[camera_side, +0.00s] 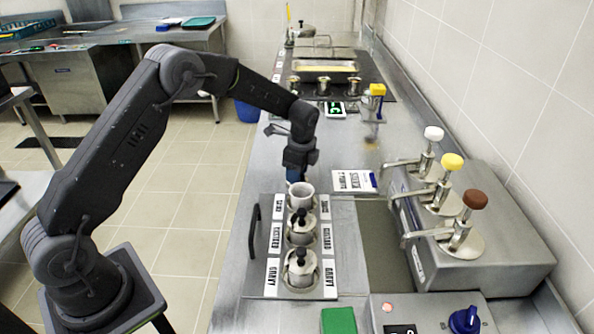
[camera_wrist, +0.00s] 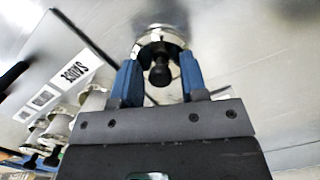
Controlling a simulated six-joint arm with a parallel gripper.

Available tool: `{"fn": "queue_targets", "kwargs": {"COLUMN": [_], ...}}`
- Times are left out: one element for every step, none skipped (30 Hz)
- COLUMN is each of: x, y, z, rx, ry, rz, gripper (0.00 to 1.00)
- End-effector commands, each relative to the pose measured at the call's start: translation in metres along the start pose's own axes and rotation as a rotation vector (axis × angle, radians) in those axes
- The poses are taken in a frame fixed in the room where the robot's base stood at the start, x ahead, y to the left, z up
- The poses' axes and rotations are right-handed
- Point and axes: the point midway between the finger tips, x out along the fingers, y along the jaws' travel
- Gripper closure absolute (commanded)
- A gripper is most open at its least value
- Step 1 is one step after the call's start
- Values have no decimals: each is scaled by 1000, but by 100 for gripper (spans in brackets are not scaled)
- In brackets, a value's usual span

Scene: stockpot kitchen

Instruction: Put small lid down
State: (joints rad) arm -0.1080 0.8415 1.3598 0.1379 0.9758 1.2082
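The small lid (camera_wrist: 160,38) is a round metal lid with a black knob (camera_wrist: 160,73), seen in the wrist view just beyond my fingers. My gripper (camera_wrist: 160,66) has its two blue fingers spread on either side of the knob, with gaps to it on both sides. The fingertips are close to the lid's rim; I cannot tell whether they touch it. The lid cannot be made out there.
Two more pots with black-knobbed lids (camera_side: 301,230) (camera_side: 301,268) stand in the labelled panel (camera_side: 258,283). A pump unit (camera_side: 500,250) stands at right, with a white sign (camera_side: 352,182) on the counter. The counter behind the panel is mostly clear.

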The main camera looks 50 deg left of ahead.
Motion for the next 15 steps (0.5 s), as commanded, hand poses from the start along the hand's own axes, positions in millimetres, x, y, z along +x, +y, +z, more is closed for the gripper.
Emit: {"fn": "queue_targets", "kwargs": {"x": [0, 0, 0, 0, 0, 0, 0, 0, -1, -2, -4, -7, -11, -15, -21], "y": [0, 0, 0, 0, 0, 0, 0, 0, 0, 0, 0, 0, 0, -1, -1], "z": [0, 0, 0, 0, 0, 0, 0, 0, 0, 0, 0, 0, 0, 0, 0], "rx": [0, 0, 0, 0, 0, 0, 0, 0, 0, 0, 0, 0, 0, 0, 0], "ry": [0, 0, 0, 0, 0, 0, 0, 0, 0, 0, 0, 1, 1, 1, 1], "rz": [0, 0, 0, 0, 0, 0, 0, 0, 0, 0, -1, -2, -3, -4, -3], "gripper": [55, 53, 53, 53, 53, 53, 53, 53, 53, 53, 53, 53, 53, 53, 53]}}
